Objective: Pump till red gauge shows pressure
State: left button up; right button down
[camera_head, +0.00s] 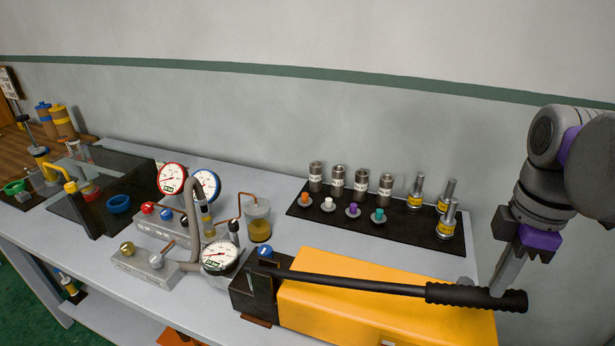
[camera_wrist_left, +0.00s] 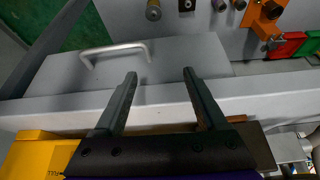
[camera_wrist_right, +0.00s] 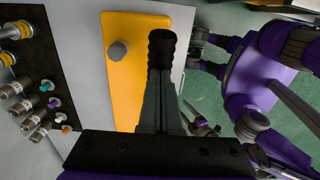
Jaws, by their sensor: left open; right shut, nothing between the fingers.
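The red-rimmed gauge (camera_head: 172,179) stands at the back of the valve block in the head view; its needle is too small to read surely. The hand pump has a yellow body (camera_head: 390,300) and a long black lever (camera_head: 350,283) lying nearly level over it, with its ribbed grip at the right. My right gripper (camera_head: 500,288) is shut and empty, its fingertips at the lever's grip end. The right wrist view shows its closed fingers against the black grip (camera_wrist_right: 161,48). My left gripper (camera_wrist_left: 158,75) is open and empty in the left wrist view, outside the head view.
A blue-rimmed gauge (camera_head: 207,184) and a black-rimmed gauge (camera_head: 219,256) stand near the red one. A dark mat (camera_head: 345,222) with several fittings lies behind the pump. A grey hose (camera_head: 192,215) and a cup (camera_head: 259,222) stand left of it.

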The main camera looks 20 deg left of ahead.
dwell(0.3)
jog(key=shift+w+d+f+b, duration=0.1)
jog(key=shift+d+f+b, duration=0.15)
jog(key=shift+f+b, duration=0.65)
jog(key=shift+d+f+b, duration=0.2)
jog(key=shift+f+b, duration=0.15)
jog(key=shift+f, duration=1)
jog(key=shift+d+f+b, duration=0.15)
jog(key=shift+f+b, duration=0.45)
jog(key=shift+f, duration=0.6)
jog(key=shift+d+f+b, duration=0.1)
jog(key=shift+f+b, duration=0.5)
jog(key=shift+f, duration=0.55)
